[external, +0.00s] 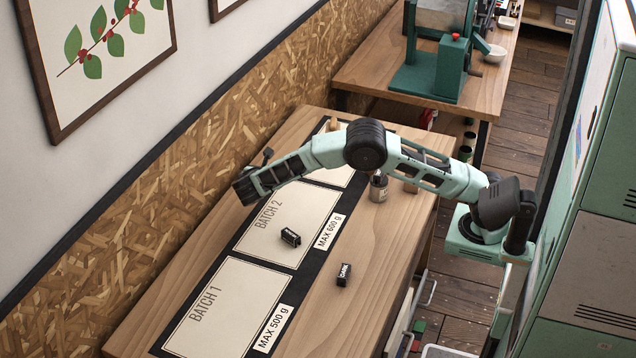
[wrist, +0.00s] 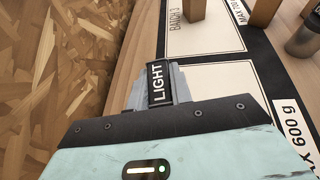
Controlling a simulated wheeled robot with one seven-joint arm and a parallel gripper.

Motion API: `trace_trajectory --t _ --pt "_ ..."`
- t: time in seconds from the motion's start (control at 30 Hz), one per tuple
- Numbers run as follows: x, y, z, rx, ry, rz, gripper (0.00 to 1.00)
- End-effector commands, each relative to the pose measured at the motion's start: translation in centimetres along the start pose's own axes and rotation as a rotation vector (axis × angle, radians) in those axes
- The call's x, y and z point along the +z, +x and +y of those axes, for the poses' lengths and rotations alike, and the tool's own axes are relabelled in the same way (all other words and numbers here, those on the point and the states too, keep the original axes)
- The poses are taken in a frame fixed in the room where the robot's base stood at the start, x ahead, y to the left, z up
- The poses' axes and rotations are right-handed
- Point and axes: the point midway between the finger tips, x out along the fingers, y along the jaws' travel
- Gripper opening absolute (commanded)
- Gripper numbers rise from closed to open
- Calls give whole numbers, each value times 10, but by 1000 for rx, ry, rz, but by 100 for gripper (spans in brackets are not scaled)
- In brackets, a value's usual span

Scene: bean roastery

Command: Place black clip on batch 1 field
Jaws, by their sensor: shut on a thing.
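My gripper (external: 243,188) is at the wall side of the table, near the far left edge of the batch 2 field (external: 270,215). In the wrist view, my gripper (wrist: 158,92) is shut on a black clip (wrist: 157,82) with white lettering "LIGHT". The batch 1 field (external: 225,310) is a cream panel at the near end of the mat, and its visible part is bare. Another black clip (external: 290,237) lies on the batch 2 field; its lettering is unreadable. A black clip marked "DARK" (external: 343,274) sits on bare wood right of the mat.
A small grey jar (external: 378,188) and wooden pieces stand at the far part of the table under my arm. The chipboard wall (external: 130,215) runs close along the left. A green machine (external: 435,70) stands on another table behind. The table's near right is clear.

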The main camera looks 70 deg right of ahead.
Motion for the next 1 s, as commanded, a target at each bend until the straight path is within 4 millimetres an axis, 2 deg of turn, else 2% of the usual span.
trace_trajectory --t 0.03,0.17,0.3,0.5,0.6,0.7,0.8,0.9,1.0 --pt "-14 -27 2 49 -19 0 0" --pt "-40 -91 2 161 -65 0 0" --pt "-68 -159 -7 282 -115 1 0" --pt "-104 -247 -32 444 -183 0 0" --pt "-117 -281 -46 508 -210 -1 0" --pt "-126 -305 -58 556 -230 -1 0" --pt "-132 -320 -66 585 -241 -1 0" --pt "-140 -324 -69 597 -249 -1 0" --pt "-156 -318 -70 599 -252 -2 0"
